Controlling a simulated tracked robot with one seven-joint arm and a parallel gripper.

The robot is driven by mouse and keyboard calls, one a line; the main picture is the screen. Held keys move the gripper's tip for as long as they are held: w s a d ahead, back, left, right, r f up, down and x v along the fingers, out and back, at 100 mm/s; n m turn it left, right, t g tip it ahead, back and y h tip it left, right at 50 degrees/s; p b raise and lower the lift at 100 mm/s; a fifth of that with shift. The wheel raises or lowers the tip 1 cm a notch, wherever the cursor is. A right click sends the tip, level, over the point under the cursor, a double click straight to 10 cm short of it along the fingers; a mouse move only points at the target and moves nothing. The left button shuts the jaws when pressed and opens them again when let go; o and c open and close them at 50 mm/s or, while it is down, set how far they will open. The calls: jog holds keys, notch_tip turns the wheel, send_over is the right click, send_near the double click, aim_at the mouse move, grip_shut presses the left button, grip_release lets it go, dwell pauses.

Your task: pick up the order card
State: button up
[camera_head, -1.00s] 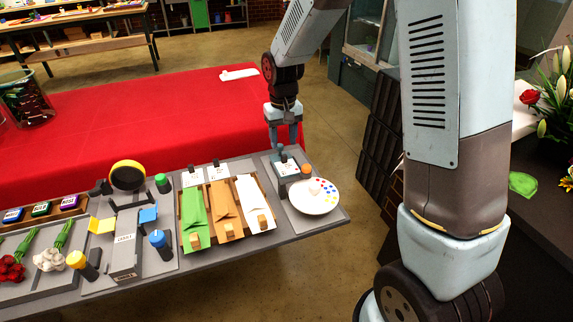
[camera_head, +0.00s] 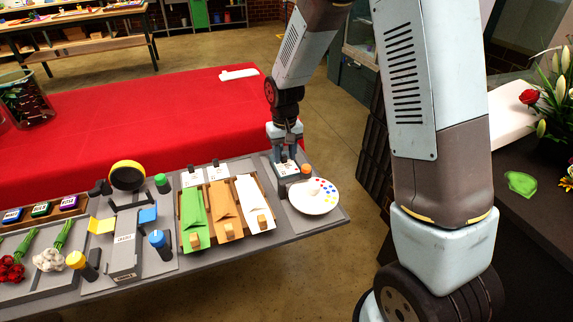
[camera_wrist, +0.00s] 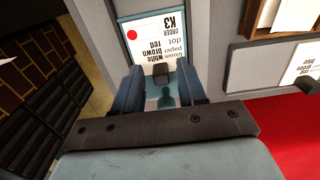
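The order card (camera_wrist: 153,38) is white with a red dot and "ORDER K3" print, and shows upside down in the wrist view. In the head view the order card (camera_head: 286,168) leans in a dark holder at the table's right end. A grey tab (camera_wrist: 156,75) stands at the card's edge nearest my gripper. My gripper (camera_wrist: 159,82) is open, one finger on each side of the tab, with gaps visible. In the head view my gripper (camera_head: 286,153) is just above and behind the card, its fingertips partly hard to make out.
A round paint palette (camera_head: 313,196) and an orange-capped jar (camera_head: 306,170) stand close to the card. Green, brown and white wraps (camera_head: 255,205) lie in a rack to the left. Two other white cards (camera_head: 191,177) stand behind that rack.

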grip_shut()
dwell(0.4)
